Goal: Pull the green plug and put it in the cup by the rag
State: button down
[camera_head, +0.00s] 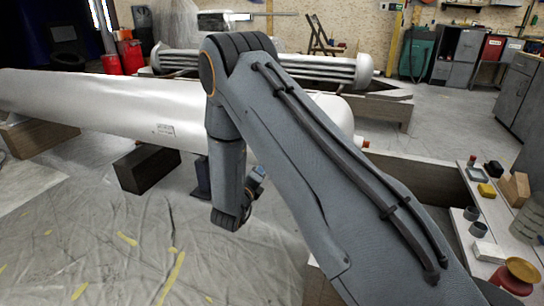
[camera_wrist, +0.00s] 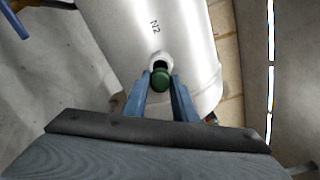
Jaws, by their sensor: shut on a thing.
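In the wrist view my gripper (camera_wrist: 161,86) has its two blue fingers closed on either side of the green plug (camera_wrist: 161,79). The plug is in front of a pale round port on the white cylinder marked N2 (camera_wrist: 154,26). A dark patch shows between the plug and the port's rim; I cannot tell whether the plug is still seated. In the head view my arm hides the plug. Two dark cups (camera_head: 471,213) (camera_head: 478,229) stand on the right bench, and a pale flat thing (camera_head: 490,252), perhaps the rag, lies close to the nearer cup.
The white cylinder (camera_head: 90,103) rests on dark blocks (camera_head: 146,168). Sheeted floor (camera_head: 130,240) is open at the front left.

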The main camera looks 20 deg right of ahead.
jog(key=shift+p+v, duration=0.75)
jog(key=shift+v, duration=1.1)
